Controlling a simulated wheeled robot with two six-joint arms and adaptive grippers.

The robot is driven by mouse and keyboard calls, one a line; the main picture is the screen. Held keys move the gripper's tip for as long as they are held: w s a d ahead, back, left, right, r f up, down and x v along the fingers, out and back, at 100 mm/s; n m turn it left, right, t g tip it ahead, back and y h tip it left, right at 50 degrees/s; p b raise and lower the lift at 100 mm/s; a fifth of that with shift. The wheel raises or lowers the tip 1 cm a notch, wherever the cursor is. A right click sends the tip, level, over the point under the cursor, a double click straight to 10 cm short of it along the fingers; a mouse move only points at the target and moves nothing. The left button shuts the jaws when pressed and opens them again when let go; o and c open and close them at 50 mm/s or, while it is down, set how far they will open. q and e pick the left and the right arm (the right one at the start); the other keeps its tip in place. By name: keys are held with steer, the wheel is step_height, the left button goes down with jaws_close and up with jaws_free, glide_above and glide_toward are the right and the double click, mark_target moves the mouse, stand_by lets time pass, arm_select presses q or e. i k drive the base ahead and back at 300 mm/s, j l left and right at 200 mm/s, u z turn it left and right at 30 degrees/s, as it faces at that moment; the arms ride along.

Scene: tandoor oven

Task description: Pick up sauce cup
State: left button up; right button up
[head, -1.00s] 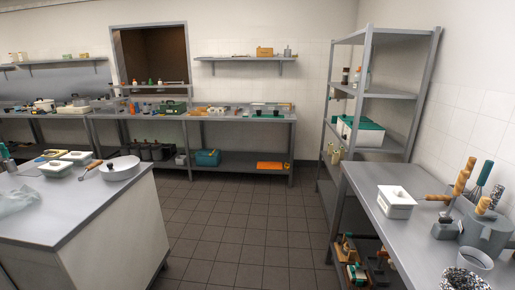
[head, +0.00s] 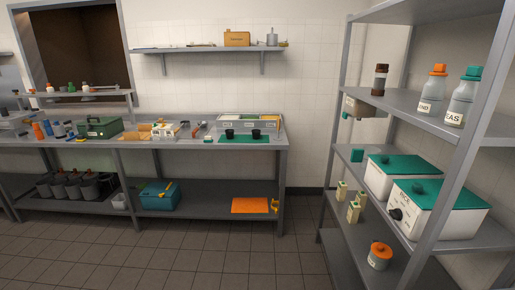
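Two small black cups, a left one (head: 229,133) and a right one (head: 256,134), stand side by side on a green mat (head: 243,139) at the right end of the back counter (head: 170,143). They look like sauce cups, but they are too small to be sure. A grey divided tray (head: 262,121) sits just behind them. Neither of my grippers shows in the head view, so I cannot see their state.
A metal shelf rack (head: 432,110) with white green-lidded bins (head: 430,215) and bottles (head: 432,93) stands close on the right. A wall shelf (head: 205,48) hangs above the counter. The tiled floor (head: 215,255) before the counter is clear.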

mark_target(230, 133)
steer(key=i+u, duration=0.15)
steer(key=i, duration=0.3)
steer(key=i+l+u, duration=0.1)
steer(key=i, duration=0.35)
steer(key=i+l+u, duration=0.15)
steer(key=i, duration=0.3)
steer(key=i+l+u, duration=0.15)
steer(key=i, duration=0.3)
steer(key=i+l+u, duration=0.15)
steer(key=i+l, duration=0.15)
steer(key=i, duration=0.1)
